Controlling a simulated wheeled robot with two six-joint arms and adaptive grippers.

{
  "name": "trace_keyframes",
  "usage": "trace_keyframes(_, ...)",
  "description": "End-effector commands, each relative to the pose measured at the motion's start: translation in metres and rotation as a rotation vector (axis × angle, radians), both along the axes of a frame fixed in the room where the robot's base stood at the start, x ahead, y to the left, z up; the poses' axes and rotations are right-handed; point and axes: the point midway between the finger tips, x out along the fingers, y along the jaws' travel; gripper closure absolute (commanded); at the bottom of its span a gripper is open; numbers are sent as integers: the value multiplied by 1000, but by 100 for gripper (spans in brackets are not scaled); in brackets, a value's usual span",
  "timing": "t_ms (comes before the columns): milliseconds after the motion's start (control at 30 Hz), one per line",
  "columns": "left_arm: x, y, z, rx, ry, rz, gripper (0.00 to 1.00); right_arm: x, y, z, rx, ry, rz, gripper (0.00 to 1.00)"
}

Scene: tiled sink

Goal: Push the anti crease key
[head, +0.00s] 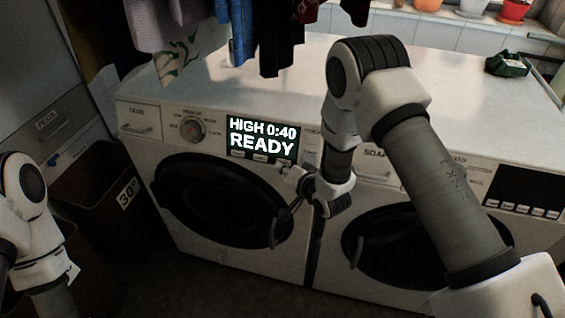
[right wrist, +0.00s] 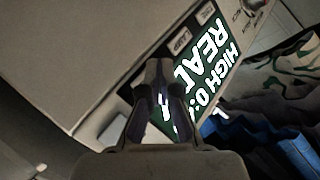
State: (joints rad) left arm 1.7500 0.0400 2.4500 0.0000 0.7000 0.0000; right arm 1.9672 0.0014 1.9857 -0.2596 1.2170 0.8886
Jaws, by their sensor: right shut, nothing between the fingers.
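The left washing machine's lit display (head: 264,138) reads "HIGH 0:40 READY". A row of small keys (head: 260,158) runs along its lower edge; their labels are too small to read in the head view. My right gripper (head: 290,174) is close to the lower right end of that row. In the right wrist view the shut, empty fingers (right wrist: 160,85) cover part of the display (right wrist: 212,65). Two keys show beyond them, one of them a small pale key (right wrist: 183,42). Any key behind the fingers is hidden, and I cannot tell whether they touch it. My left gripper is out of view.
A dial (head: 192,129) sits left of the display. A second machine with a dark panel (head: 525,190) stands to the right. Clothes (head: 275,35) hang above the left machine. A dark bin (head: 100,190) stands at the left. A green item (head: 507,65) lies at the back right.

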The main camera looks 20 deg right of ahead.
Motion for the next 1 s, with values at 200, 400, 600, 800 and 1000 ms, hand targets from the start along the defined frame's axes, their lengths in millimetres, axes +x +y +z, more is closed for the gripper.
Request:
trace_keyframes(200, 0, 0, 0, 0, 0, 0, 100, 0, 0, 0, 0, 0, 0, 100)
trace_keyframes(400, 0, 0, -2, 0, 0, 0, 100, 2, -2, -2, 0, -1, -1, 100)
trace_keyframes(600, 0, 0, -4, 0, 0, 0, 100, 7, -5, -3, 0, 0, 0, 100)
trace_keyframes(800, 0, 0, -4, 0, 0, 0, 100, 7, -5, -3, 0, 0, 0, 100)
trace_keyframes(1000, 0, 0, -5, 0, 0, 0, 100, 8, -6, -3, 0, 0, 0, 100)
